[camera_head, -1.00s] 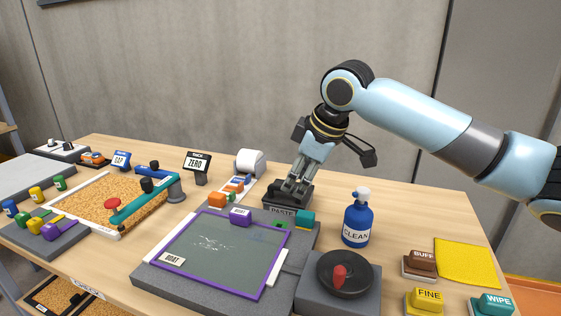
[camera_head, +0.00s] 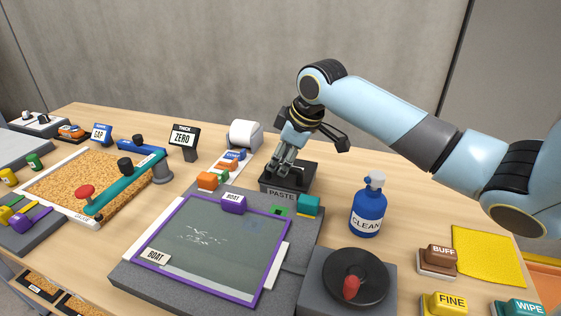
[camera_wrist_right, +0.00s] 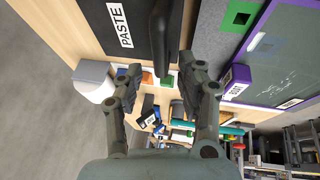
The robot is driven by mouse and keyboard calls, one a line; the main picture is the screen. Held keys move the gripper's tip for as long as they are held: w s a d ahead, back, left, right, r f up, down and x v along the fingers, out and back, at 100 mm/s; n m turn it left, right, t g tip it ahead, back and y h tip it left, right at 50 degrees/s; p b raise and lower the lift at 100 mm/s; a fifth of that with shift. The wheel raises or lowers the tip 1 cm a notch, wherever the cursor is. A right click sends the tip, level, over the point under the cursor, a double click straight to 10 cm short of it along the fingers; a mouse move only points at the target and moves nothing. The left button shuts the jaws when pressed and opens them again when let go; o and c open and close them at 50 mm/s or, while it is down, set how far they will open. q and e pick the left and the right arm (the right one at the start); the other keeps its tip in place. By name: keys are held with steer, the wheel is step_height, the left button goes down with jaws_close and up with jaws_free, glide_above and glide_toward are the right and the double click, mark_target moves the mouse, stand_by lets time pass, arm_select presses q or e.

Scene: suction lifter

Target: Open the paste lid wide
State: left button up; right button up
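In the right wrist view the dark top with the PASTE label (camera_wrist_right: 120,25) lies below the gripper. A black upright bar (camera_wrist_right: 160,45) shows between the two fingers, with a gap on each side. My right gripper (camera_wrist_right: 161,72) is open there. The fingers partly hide the top, so how far the lid stands open is unclear. My left gripper is not in view.
A blue CLEAN bottle (camera_head: 367,210) stands right of the paste box. A teal block (camera_head: 308,206) sits just in front of the box. A white roll (camera_head: 244,133) and orange block (camera_head: 208,181) lie to the left. Bare table lies behind the bottle.

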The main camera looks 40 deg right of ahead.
steer(key=shift+w+f, duration=0.3)
steer(key=shift+f, duration=0.35)
steer(key=shift+a, duration=0.1)
jaws_close()
